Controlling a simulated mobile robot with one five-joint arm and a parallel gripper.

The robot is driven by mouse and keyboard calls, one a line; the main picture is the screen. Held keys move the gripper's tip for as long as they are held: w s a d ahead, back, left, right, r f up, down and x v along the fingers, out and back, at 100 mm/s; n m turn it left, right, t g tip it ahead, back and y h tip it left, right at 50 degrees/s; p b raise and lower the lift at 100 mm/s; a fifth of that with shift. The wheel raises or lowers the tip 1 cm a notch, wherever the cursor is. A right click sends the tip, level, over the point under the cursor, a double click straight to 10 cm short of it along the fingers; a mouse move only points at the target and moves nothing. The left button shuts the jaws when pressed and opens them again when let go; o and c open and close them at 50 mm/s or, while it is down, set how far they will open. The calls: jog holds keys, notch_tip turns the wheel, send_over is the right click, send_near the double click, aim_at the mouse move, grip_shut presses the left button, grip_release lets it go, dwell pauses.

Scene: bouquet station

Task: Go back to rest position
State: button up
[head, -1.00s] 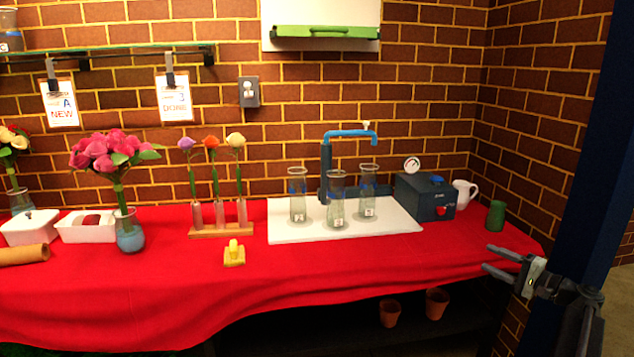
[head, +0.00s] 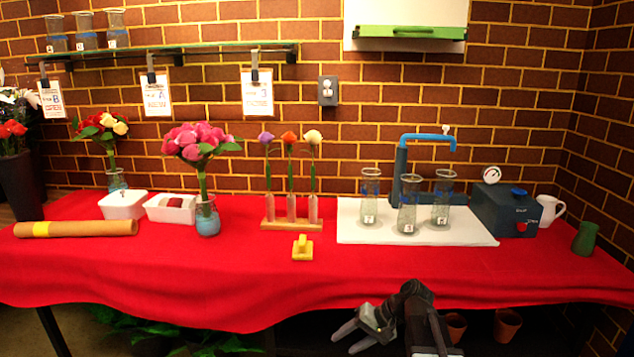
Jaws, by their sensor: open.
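My gripper (head: 345,325) is at the lower middle of the head view, in front of the red-covered table (head: 150,270) and below the level of its top. Its two fingers point to the left and are apart, with nothing between them. My arm comes up from the bottom edge and bends over to the gripper. The gripper is clear of the things on the table.
A white board (head: 360,233) bears several glass vases by a blue tap (head: 428,138). A yellow tool (head: 302,248), a flower rack (head: 292,224) and a pink bouquet (head: 200,150) stand left of it. Terracotta pots (head: 507,325) sit below the table. The table's front strip is clear.

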jog(key=s+f+n+g+h, duration=0.1)
jog(key=s+f+h, duration=0.3)
jog(key=s, duration=0.2)
jog(key=s+d+h, duration=0.4)
jog(key=d, duration=0.4)
notch_tip(320, 180, up, 28)
jog(key=p, duration=3)
jog(key=shift+w+r+n+g, duration=0.2)
jog(key=shift+n+g, duration=0.1)
jog(key=shift+g, duration=0.1)
